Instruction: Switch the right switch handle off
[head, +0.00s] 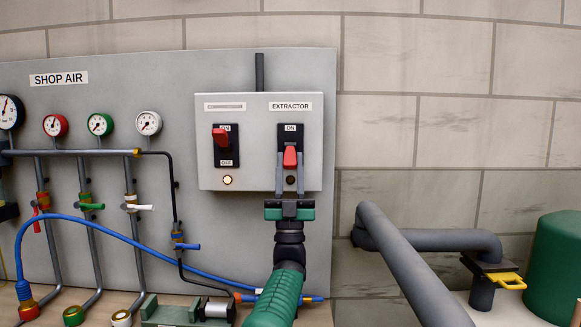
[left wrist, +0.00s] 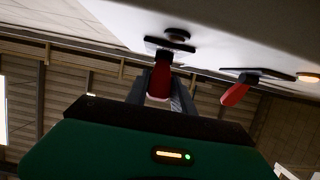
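The right switch handle (head: 290,157) is red and sits under the EXTRACTOR label. It points down, below the visible ON mark, and the round lamp (head: 290,180) beneath it is dark. My left gripper (head: 290,175) reaches up from below. Its two grey fingers stand one on each side of the handle and look shut on it. The left wrist view shows the same red handle (left wrist: 160,82) between the fingers, with little or no gap. Any OFF mark there is hidden. My right gripper is in neither view.
The left switch handle (head: 220,137) is red and up at ON, with its lamp (head: 227,180) lit. Both switches are on a grey box (head: 258,182). A blue hose (head: 130,240) crosses low on the left. A thick grey pipe (head: 405,265) stands at right.

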